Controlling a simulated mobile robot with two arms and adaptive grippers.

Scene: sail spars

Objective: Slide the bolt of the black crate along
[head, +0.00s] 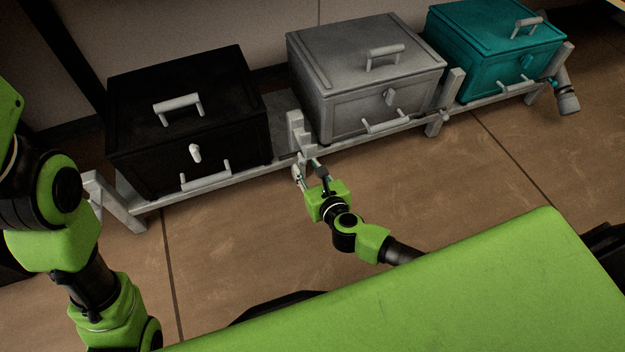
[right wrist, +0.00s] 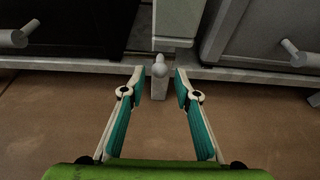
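The black crate (head: 185,115) stands closed at the left end of a grey rack, with a lid handle (head: 178,106), a front knob (head: 195,153) and a low front handle (head: 206,177). My right gripper (head: 307,170) is at the grey post (head: 297,130) between the black and grey crates. In the right wrist view its fingers are open, on either side of a grey round-ended peg (right wrist: 159,68), apparently the bolt's knob. Gaps show on both sides of the peg. The black crate (right wrist: 75,25) is at upper left there. My left arm is at the left; its gripper is out of view.
A grey crate (head: 365,75) and a teal crate (head: 495,50) stand further right on the rack (head: 275,148). Their front handles and the rack's posts stick out forward. The brown floor before the rack is open.

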